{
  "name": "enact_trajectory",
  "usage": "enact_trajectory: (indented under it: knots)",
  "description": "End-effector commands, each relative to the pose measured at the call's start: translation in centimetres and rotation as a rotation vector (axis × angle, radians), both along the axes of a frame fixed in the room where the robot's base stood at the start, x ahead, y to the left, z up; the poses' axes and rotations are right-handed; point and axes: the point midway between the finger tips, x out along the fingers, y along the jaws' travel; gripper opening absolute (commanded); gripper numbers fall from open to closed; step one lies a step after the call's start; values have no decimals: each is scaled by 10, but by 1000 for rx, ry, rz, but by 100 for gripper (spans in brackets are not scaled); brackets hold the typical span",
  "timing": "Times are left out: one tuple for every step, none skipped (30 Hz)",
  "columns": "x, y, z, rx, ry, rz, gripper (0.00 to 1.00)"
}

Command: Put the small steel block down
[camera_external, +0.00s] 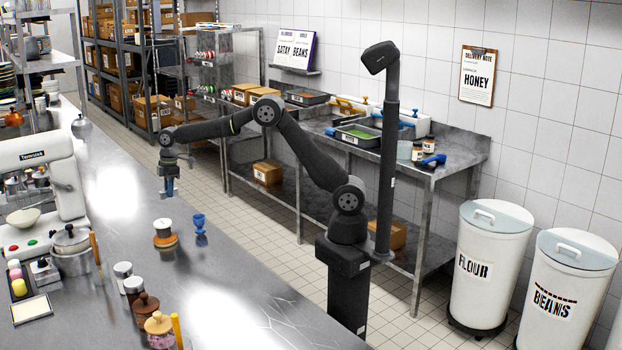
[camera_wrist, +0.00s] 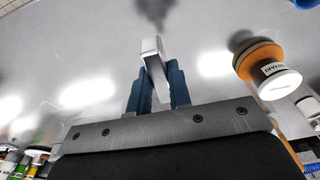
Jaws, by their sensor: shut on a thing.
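The small steel block (camera_wrist: 152,60) is a bright, upright piece between the two blue fingers of my gripper (camera_wrist: 158,85) in the wrist view. The fingers are shut on it, and its upper end sticks out past them. In the external view my gripper (camera_external: 170,190) hangs over the steel counter (camera_external: 225,270), behind the white-topped jar. The block is too small there to make out clearly. A dark blurred reflection shows on the counter beyond the block in the wrist view. I cannot tell how large the gap below the block is.
A white jar labelled TERIYAKI (camera_wrist: 278,80) on an orange-brown round base stands to the right in the wrist view. A blue object (camera_external: 200,224) stands beside it in the external view. Shakers and jars (camera_external: 133,290) stand nearer. Bare counter surrounds my gripper.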

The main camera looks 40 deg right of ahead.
Motion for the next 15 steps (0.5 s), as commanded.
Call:
enact_trajectory:
  knots:
    - [-5,13,-8,0,-1,5,0]
    - [-7,19,-12,0,0,4,0]
    - [-9,27,-17,1,0,3,0]
    - [-11,33,-20,0,0,4,0]
    - [-13,38,-24,0,0,4,0]
    - [-15,44,-27,1,-1,2,0]
    - [-16,48,-30,1,0,2,0]
    - [-18,52,-32,0,0,2,0]
    - [-19,56,-34,1,-1,2,0]
    - [-20,58,-35,2,-1,2,0]
    - [-20,59,-36,2,-1,2,0]
    - [-20,61,-37,2,-1,1,0]
    - [-21,61,-38,1,-1,0,0]
    - [-21,61,-40,1,-1,0,0]
    - [-21,61,-43,1,-1,0,0]
